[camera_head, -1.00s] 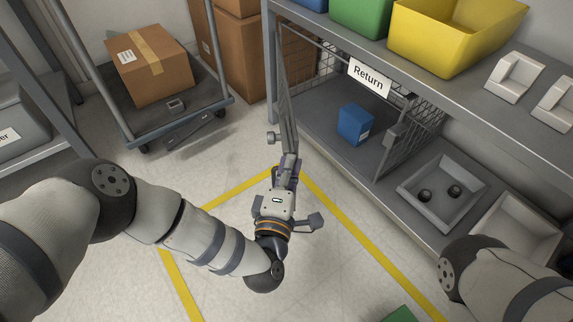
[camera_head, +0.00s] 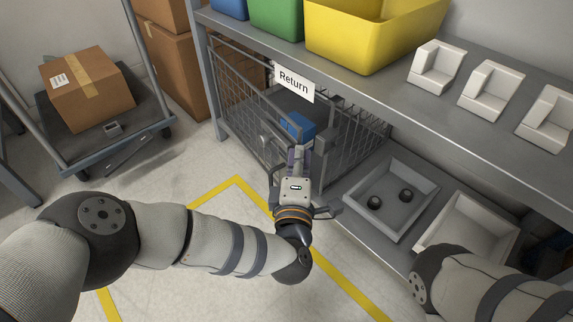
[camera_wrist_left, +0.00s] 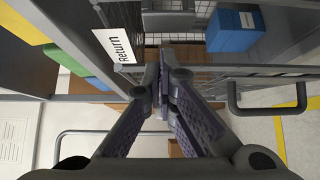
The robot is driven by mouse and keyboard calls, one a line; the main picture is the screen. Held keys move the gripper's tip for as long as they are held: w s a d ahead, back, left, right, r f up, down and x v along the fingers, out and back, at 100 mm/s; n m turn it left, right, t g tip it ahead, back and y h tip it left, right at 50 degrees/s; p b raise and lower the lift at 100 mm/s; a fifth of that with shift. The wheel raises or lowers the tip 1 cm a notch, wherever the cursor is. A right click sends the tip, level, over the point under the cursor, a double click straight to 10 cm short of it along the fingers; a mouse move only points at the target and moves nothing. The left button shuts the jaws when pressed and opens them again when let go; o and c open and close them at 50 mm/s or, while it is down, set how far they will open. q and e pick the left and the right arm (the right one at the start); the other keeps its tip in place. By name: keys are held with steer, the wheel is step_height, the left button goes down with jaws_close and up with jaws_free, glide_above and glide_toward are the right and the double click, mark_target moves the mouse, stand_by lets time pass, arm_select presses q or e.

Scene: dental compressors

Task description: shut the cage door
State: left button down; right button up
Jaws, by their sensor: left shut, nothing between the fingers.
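The cage door (camera_head: 241,103) is a grey wire-mesh panel hinged at the shelf's left post. It now lies across much of the cage's front, close to the opening. Its free edge is partly hidden behind my left gripper, so I cannot tell whether a gap is left. My left gripper (camera_head: 300,152) is shut and empty at the door's free-edge side; its closed fingers (camera_wrist_left: 160,78) are near a grey frame bar in the left wrist view. A grey handle (camera_wrist_left: 268,108) shows there too. A blue box (camera_head: 297,125) is inside the cage. My right gripper is out of view.
A "Return" sign (camera_head: 294,82) hangs on the shelf edge above the cage. A grey tray (camera_head: 362,224) with two dark round parts stands right of the cage. A cart with a carton (camera_head: 87,88) stands at left. Yellow-lined floor lies in front.

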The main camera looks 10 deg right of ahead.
arm_select(q)
steer(key=shift+w+d, duration=0.3)
steer(key=shift+d, duration=0.3)
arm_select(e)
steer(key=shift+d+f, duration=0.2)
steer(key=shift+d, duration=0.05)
